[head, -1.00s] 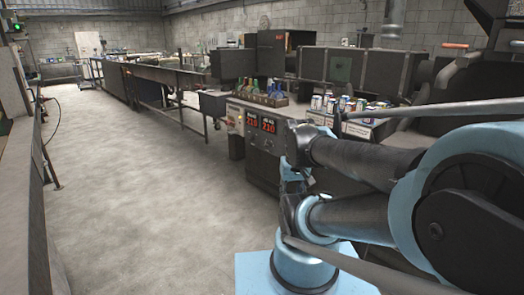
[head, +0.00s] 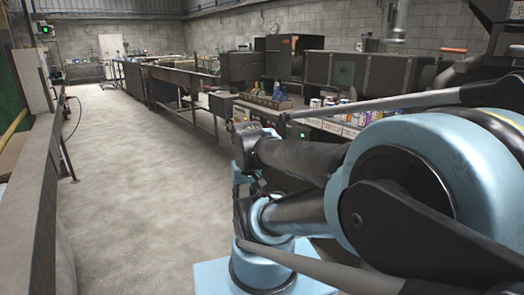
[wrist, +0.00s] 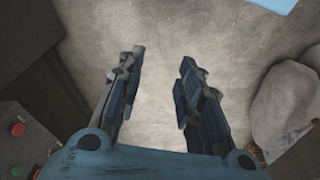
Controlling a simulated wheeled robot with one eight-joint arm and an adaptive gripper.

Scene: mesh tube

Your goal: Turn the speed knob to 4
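I cannot make out the speed knob in either view. In the head view my arm covers the place where the control panel with red number displays stood a second ago. In the wrist view my gripper (wrist: 163,58) is open and empty, its two dark blue fingers apart over bare concrete floor. A dark control box with a red button (wrist: 18,129) and a green button (wrist: 17,170) shows at the lower left of the wrist view, to the left of the fingers.
In the head view, cans (head: 330,102) and a tray with bottles (head: 270,101) stand on the machine bench behind my arm. A long machine line (head: 180,82) runs back. A grey rail (head: 40,190) runs along the left. The floor (head: 130,190) between is clear.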

